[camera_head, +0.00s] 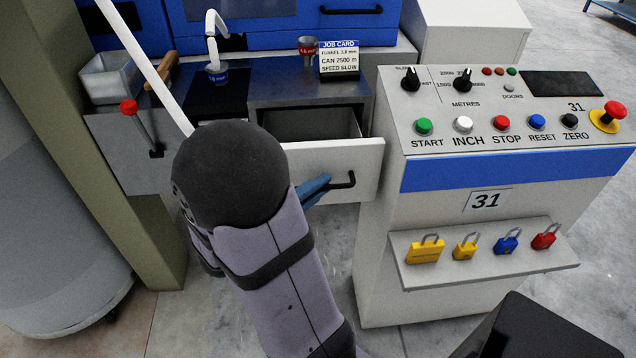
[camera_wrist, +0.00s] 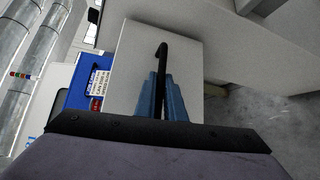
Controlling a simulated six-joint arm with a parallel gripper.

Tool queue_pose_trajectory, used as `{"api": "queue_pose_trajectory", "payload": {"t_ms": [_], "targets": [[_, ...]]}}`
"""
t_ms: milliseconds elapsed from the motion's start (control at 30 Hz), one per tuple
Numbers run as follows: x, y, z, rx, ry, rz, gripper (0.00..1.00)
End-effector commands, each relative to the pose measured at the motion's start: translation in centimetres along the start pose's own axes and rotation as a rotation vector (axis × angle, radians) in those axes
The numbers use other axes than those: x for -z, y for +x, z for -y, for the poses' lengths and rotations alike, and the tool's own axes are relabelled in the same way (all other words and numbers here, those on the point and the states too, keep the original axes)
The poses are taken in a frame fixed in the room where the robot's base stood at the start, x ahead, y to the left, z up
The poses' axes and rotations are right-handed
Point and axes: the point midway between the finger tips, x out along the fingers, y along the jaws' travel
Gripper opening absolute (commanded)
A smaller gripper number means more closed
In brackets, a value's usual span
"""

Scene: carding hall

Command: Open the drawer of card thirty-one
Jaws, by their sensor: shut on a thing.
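The drawer (camera_head: 362,158) of card thirty-one stands pulled out from under the worktop, with its empty-looking inside partly showing. It has a pale front and a black bar handle (camera_head: 345,182). My gripper (camera_head: 318,187) is at the handle, its blue fingers mostly behind my arm in the head view. In the wrist view my gripper (camera_wrist: 161,98) has its two blue fingers closed on either side of the black handle (camera_wrist: 162,52), against the pale drawer front (camera_wrist: 190,55).
The control panel (camera_head: 480,120) marked 31 stands close right of the drawer, with several padlocks on a shelf (camera_head: 490,270) below. A red-knobbed lever (camera_head: 130,107) stands left.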

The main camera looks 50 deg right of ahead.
Motion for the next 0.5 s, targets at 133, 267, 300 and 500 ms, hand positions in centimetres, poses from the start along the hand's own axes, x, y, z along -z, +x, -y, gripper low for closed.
{"api": "queue_pose_trajectory", "payload": {"t_ms": [133,267,300,500], "targets": [[0.17,0.00,-0.04,0.000,0.000,-0.005,0.27],[0.13,0.02,-0.03,0.000,0.000,-0.003,0.27],[0.12,0.02,-0.03,0.000,0.000,-0.003,0.27],[0.13,-0.17,-0.01,-0.001,0.000,-0.003,0.27]]}}
